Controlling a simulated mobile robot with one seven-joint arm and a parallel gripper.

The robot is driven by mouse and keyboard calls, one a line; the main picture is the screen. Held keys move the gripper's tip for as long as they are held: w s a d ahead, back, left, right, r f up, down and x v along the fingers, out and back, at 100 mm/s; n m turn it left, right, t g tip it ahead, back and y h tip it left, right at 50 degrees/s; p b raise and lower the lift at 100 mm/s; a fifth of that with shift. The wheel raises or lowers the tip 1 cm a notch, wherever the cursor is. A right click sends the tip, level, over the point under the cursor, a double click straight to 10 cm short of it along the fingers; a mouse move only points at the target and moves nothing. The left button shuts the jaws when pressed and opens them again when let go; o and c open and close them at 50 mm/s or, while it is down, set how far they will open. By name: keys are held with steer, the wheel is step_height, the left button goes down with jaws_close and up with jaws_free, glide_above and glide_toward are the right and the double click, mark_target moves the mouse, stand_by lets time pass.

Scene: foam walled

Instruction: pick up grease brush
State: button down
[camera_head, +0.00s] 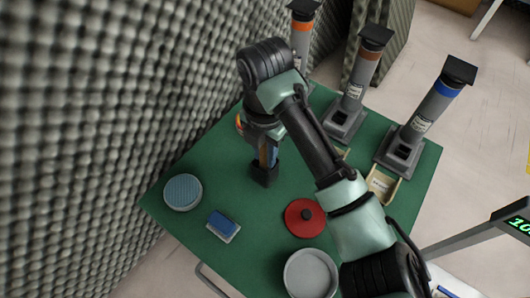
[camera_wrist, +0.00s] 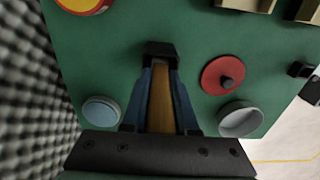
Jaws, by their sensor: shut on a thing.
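The grease brush shows in the wrist view as a flat wooden handle (camera_wrist: 161,105) running between my two blue fingers, with a black block (camera_wrist: 159,48) at its far end. My gripper (camera_wrist: 163,78) is shut on the handle. In the head view my gripper (camera_head: 267,157) points down over the green table, and the black block (camera_head: 264,175) shows just below it. I cannot tell whether the block is part of the brush or a stand, nor whether it touches the table.
On the green table (camera_head: 265,220) are a blue-topped round tin (camera_head: 182,192), a blue block (camera_head: 223,225), a red disc with a black knob (camera_head: 304,218) and a grey round dish (camera_head: 311,275). Grey dispensers (camera_head: 410,140) stand at the back right. A foam wall (camera_head: 120,110) borders the left.

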steer(key=shift+r, duration=0.1)
step_height(320, 180, up, 10)
steer(key=p, duration=0.7)
stand_by(0.4)
